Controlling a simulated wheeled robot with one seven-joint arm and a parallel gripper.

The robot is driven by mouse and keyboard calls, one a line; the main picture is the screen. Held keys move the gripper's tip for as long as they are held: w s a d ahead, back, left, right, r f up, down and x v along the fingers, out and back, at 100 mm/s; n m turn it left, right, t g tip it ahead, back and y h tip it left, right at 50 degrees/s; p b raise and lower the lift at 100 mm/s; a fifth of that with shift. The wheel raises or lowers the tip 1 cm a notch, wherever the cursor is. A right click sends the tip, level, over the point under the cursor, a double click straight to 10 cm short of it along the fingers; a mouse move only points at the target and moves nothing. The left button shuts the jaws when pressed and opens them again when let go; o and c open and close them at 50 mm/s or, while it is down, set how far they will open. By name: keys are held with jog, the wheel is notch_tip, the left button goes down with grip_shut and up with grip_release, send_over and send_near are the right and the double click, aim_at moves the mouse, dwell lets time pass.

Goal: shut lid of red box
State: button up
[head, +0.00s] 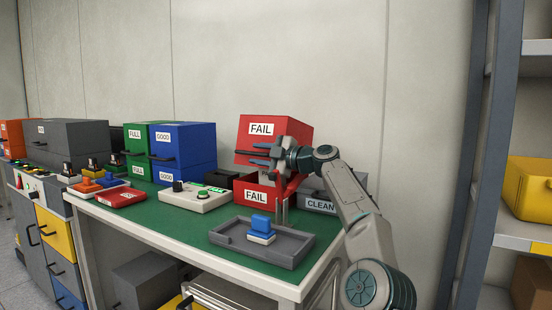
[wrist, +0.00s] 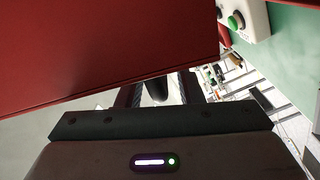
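The red box has a lower part (head: 256,196) labelled FAIL, standing at the back right of the green bench. Its lid (head: 275,128), also labelled FAIL, is raised, with a gap between it and the lower part. My gripper (head: 262,155) is in front of the lid's lower edge, its fingers pointing left. In the wrist view, the lid's red face (wrist: 100,45) fills the upper left. The fingers (wrist: 158,90) stand apart there, with a dark rounded piece between them, perhaps a handle. I cannot tell whether they touch it. My arm hides the box's right side.
A grey tray (head: 230,238) with a blue-handled stamp (head: 261,229) lies in front. A grey box labelled CLEAN (head: 318,204) stands right of the red box. A control box (head: 194,197), green box (head: 138,143) and blue box (head: 184,148) are left.

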jog(key=b+v, duration=0.4)
jog(key=v, duration=0.9)
jog(key=shift+b, duration=0.3)
jog(key=shift+s+d, duration=0.1)
